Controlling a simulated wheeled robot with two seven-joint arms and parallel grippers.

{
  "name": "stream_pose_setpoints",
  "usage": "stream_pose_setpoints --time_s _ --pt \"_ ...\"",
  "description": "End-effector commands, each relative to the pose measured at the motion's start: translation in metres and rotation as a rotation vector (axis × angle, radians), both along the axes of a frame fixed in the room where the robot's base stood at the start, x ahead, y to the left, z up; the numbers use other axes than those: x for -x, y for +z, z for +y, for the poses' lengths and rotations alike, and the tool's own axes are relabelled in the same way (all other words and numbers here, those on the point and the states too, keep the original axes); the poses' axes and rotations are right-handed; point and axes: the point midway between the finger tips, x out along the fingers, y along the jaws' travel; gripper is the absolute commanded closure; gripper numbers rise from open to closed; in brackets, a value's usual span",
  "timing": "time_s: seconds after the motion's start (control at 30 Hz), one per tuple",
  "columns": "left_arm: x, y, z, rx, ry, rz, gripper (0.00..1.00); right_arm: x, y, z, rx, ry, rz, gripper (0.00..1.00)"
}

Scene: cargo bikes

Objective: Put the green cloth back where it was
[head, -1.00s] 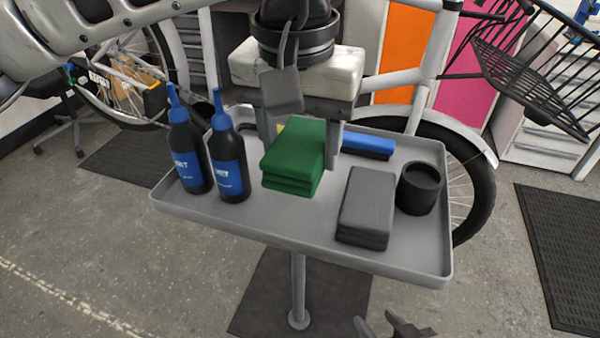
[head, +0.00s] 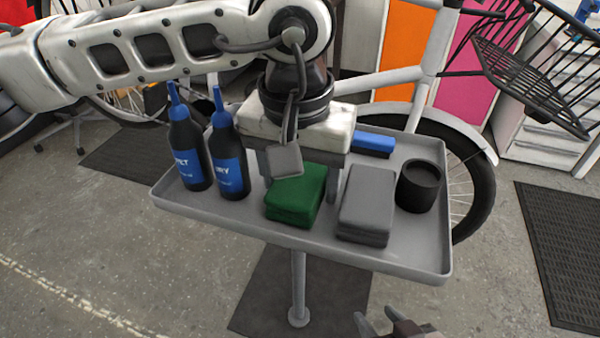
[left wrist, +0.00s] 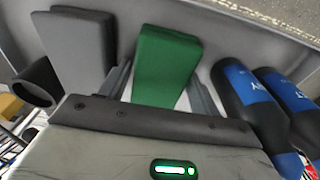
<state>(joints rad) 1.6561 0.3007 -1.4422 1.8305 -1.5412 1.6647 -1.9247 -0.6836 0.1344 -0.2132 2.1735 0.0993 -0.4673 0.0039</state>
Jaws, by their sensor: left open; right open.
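The folded green cloth (head: 297,194) lies on the grey tray (head: 265,228), between the bottles and the folded grey cloth. My left gripper (head: 300,190) is low over the tray with its fingers on either side of the green cloth. In the left wrist view the green cloth (left wrist: 165,65) sits between the open fingers (left wrist: 160,85), with a gap visible at least on one side. My right gripper (head: 395,325) is at the bottom edge of the head view, empty and away from the tray.
Two black bottles with blue caps (head: 187,150) (head: 228,155) stand left of the green cloth. The folded grey cloth (head: 366,200) and a black cup (head: 418,185) are on the right. A blue item (head: 373,143) lies at the back. A bike stands behind the tray.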

Motion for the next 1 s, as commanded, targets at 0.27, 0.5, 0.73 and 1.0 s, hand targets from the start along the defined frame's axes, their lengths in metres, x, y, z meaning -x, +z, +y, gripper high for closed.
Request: stream_pose_setpoints --time_s 0.27,0.5,0.73,1.0 --pt "0.002 0.032 0.001 0.002 0.000 -0.005 0.37 0.001 -0.001 0.000 0.000 0.000 0.002 0.55" --pt "0.007 0.084 0.002 0.001 0.001 -0.004 0.37 0.003 -0.001 0.000 0.000 0.000 0.008 0.55" --pt "0.010 0.115 0.003 0.001 0.001 -0.003 0.37 0.004 -0.001 0.000 0.003 0.000 0.010 0.55" --pt "0.011 0.120 0.004 0.000 0.000 0.000 0.37 0.004 -0.002 0.000 0.005 0.000 0.011 0.55"
